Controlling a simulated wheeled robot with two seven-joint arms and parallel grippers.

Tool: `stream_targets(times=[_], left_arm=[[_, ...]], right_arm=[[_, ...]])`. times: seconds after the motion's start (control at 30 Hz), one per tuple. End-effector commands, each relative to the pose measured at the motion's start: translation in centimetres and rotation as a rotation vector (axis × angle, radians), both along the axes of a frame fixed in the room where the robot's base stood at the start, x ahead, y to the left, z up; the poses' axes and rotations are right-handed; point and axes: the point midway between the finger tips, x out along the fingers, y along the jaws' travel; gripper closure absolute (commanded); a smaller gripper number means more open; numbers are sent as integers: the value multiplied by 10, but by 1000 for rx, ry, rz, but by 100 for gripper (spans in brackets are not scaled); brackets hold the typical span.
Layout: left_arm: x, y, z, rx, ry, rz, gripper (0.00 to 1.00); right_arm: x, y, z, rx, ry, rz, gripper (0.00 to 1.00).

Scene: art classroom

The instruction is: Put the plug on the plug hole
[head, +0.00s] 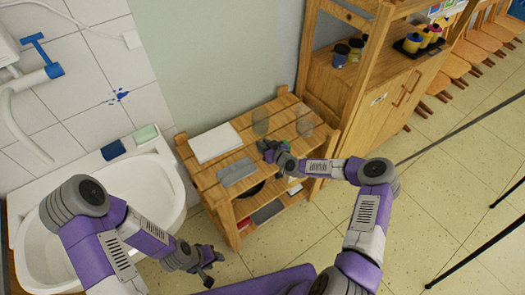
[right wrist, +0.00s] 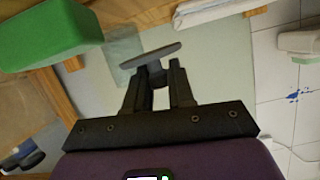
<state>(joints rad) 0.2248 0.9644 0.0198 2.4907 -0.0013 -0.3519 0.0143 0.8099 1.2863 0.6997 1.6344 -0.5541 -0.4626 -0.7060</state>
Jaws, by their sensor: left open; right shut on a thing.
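My right gripper (head: 270,149) is over the wooden shelf unit (head: 190,157) in the head view. In the right wrist view its fingers (right wrist: 158,75) are shut on a thin grey disc (right wrist: 150,55), which looks like the plug. The disc is seen nearly edge-on at the fingertips. In the head view I cannot make it out. The white sink (head: 168,192) stands at the left, away from the right gripper. Its plug hole cannot be made out; my left arm covers part of the basin. My left gripper (head: 207,266) is open and empty, low in front of the sink and shelf.
White paper (head: 215,143), a grey flat item (head: 237,172) and clear glasses (head: 261,123) are on the shelf top. A green block (right wrist: 45,38) is close by in the right wrist view. A dark blue item (head: 113,150) and green soap (head: 146,134) sit on the sink's back edge.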

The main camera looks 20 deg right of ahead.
Motion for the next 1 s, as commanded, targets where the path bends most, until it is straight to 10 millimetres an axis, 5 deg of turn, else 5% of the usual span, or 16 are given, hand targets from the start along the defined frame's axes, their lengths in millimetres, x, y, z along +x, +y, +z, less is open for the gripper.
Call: stream_targets(times=[0.43, 0.83, 0.87, 1.0], left_arm=[[0, 0, -16, 0, 0, 0, 57], [0, 0, -20, 0, 0, 0, 57], [0, 0, -19, 0, 0, 0, 57], [0, 0, -18, 0, 0, 0, 57]], right_arm=[[0, 0, -52, 2, 0, -1, 100], [0, 0, -57, -1, -2, 2, 100], [0, 0, -56, 0, -1, 1, 72], [0, 0, -56, -1, -1, 0, 65]])
